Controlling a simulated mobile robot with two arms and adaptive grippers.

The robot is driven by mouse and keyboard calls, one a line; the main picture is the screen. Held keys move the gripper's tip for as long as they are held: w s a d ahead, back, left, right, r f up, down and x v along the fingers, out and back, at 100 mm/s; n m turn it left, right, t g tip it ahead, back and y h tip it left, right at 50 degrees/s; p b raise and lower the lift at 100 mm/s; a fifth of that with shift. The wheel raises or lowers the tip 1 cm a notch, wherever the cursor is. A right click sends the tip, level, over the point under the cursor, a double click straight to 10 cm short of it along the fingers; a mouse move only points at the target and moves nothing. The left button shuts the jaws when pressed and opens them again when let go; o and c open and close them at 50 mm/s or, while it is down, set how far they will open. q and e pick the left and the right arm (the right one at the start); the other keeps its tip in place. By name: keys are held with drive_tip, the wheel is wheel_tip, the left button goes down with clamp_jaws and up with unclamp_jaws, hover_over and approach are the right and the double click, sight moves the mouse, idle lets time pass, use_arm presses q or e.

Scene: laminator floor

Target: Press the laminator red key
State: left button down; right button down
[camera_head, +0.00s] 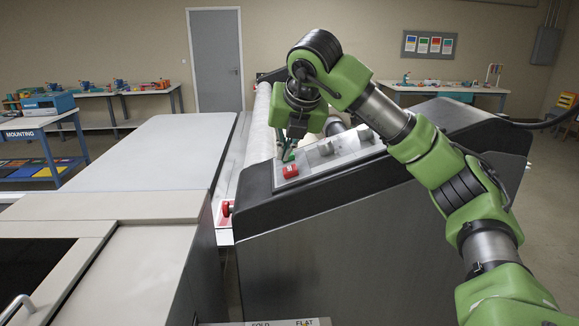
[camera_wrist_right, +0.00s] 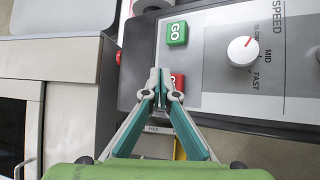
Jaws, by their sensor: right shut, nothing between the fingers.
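The laminator's control panel (camera_head: 335,151) slopes at the centre in the head view. The red key (camera_head: 290,171) sits at its near left end. It also shows in the right wrist view (camera_wrist_right: 179,80), partly hidden behind my right gripper's fingertips. A green key marked GO (camera_wrist_right: 176,32) lies beyond it. My right gripper (camera_wrist_right: 160,77) is shut and empty, its tips over the left side of the red key in that view. Contact cannot be told. In the head view my right gripper (camera_head: 287,155) points down just behind the red key. My left gripper is not in view.
A speed dial (camera_wrist_right: 242,51) with a white knob is right of the keys. A red button (camera_head: 226,208) projects from the machine's left side. The white roller (camera_head: 259,122) and a flat grey bed (camera_head: 150,150) lie left of the panel.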

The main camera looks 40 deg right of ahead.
drive_tip(key=r+p, duration=0.1)
drive_tip(key=a+r, duration=0.1)
drive_tip(key=r+p, duration=0.1)
drive_tip(key=r, duration=0.1)
drive_tip(key=shift+w+a+p, duration=0.15)
drive_tip(key=shift+w+p, duration=0.15)
drive_tip(key=shift+w, duration=0.1)
drive_tip(key=shift+f, duration=0.1)
idle(0.4)
